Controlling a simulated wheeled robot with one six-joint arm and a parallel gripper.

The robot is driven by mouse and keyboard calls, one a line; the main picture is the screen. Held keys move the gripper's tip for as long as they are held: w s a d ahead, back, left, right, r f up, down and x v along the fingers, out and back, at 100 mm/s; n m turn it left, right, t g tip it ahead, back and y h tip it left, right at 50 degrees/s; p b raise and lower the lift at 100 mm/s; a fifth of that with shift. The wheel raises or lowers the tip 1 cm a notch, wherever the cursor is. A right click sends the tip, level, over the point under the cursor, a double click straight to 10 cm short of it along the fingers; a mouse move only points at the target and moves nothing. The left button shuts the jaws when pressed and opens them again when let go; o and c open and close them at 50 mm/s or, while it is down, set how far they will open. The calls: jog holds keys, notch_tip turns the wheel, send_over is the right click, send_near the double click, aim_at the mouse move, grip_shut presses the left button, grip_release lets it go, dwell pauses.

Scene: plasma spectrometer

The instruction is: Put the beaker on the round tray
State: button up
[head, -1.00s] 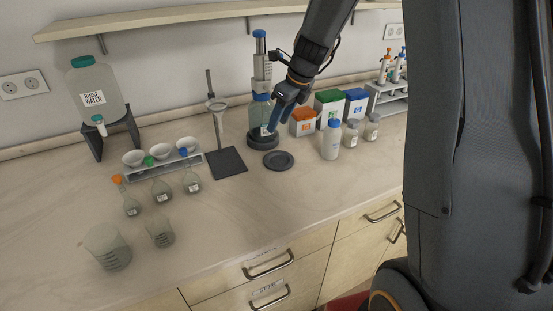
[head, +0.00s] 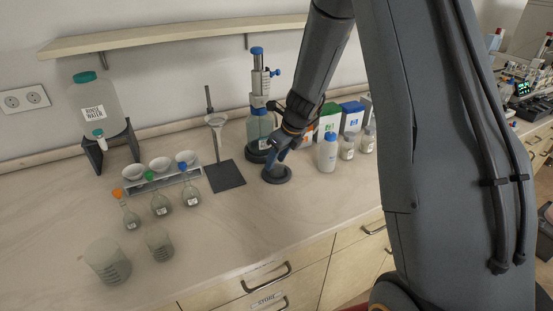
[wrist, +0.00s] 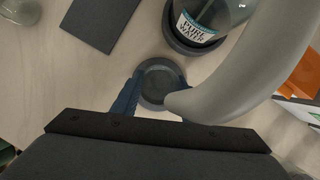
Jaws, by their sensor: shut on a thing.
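My gripper (head: 273,162) is at the round tray (head: 287,178), a dark grey disc in front of the dispenser bottle. Its blue fingers are shut on a small clear vessel, the beaker (head: 277,171), whose glass is faint and partly hidden by the fingers. In the wrist view the fingers of my gripper (wrist: 158,85) lie on either side of a round outline over the dark disc. The beaker appears upright over the tray; whether its base touches the tray I cannot tell.
The dispenser bottle (head: 259,132) stands close behind the tray; a pale curved tube (wrist: 235,75) crosses the wrist view. White bottles (head: 327,153) stand to the right. Two glass beakers (head: 107,262) (head: 159,244) stand front left. The counter before the tray is clear.

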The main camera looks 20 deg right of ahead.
jog(key=shift+f, duration=0.15)
jog(key=o, duration=1.1)
jog(key=shift+c, duration=0.2)
jog(key=b+v, duration=0.2)
jog(key=v, duration=1)
jog(key=s+a+f+n+g+h, duration=0.1)
jog(key=s+n, duration=1)
jog(key=n, duration=0.3)
jog(key=s+a+f+n+h, duration=0.1)
jog(key=s+f+n, duration=0.1)
jog(key=s+n, duration=1)
jog(key=n, duration=0.3)
jog(key=shift+s+a+f+g, duration=0.2)
jog(key=shift+a+f+g, duration=0.1)
jog(key=shift+f+g, duration=0.1)
